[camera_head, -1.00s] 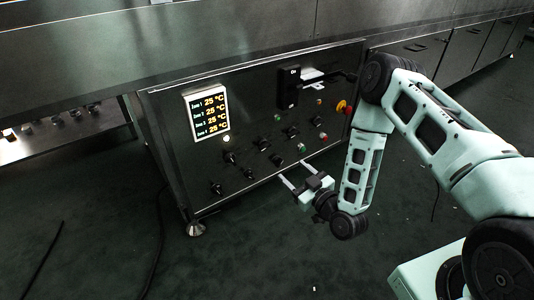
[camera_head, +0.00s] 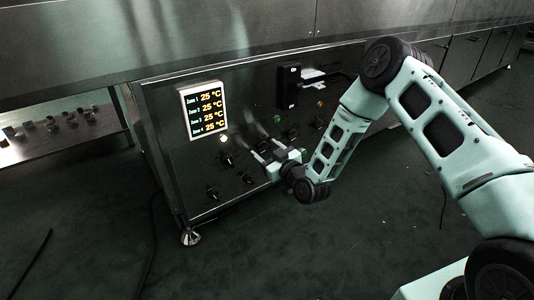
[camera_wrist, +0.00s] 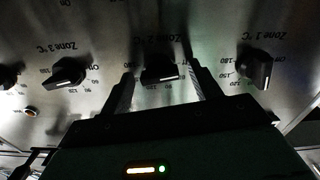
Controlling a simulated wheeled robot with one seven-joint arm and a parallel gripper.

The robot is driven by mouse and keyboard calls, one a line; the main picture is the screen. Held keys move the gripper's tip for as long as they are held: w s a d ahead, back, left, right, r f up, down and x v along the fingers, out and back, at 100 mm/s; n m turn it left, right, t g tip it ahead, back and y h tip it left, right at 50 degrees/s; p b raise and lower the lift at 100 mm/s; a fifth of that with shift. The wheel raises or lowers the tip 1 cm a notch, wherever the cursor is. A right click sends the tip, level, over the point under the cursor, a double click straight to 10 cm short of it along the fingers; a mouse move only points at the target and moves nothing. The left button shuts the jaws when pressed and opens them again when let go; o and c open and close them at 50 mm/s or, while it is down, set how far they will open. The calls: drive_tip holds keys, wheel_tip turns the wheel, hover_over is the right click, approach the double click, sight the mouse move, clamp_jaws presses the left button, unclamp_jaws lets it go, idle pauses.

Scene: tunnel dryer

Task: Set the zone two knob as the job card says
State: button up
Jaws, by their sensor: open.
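The zone two knob (camera_wrist: 161,76) is a black knob on the metal panel, under the upside-down "Zone 2" label in the wrist view. Its grip bar lies roughly sideways there, and its exact setting cannot be read. My gripper (camera_wrist: 161,71) is open, with one finger on each side of this knob; I cannot tell whether either touches it. In the head view my gripper (camera_head: 266,151) points at the panel and hides the knob. A white sheet (camera_head: 312,75), perhaps the job card, is on the panel; its writing is unreadable.
The zone three knob (camera_wrist: 70,71) and zone one knob (camera_wrist: 254,68) flank the gripper closely. A lit display (camera_head: 205,111) reads 25 °C for all zones. A low shelf (camera_head: 75,145) stands at left.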

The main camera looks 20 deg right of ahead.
drive_tip(key=shift+c, duration=0.3)
drive_tip(key=c, duration=0.9)
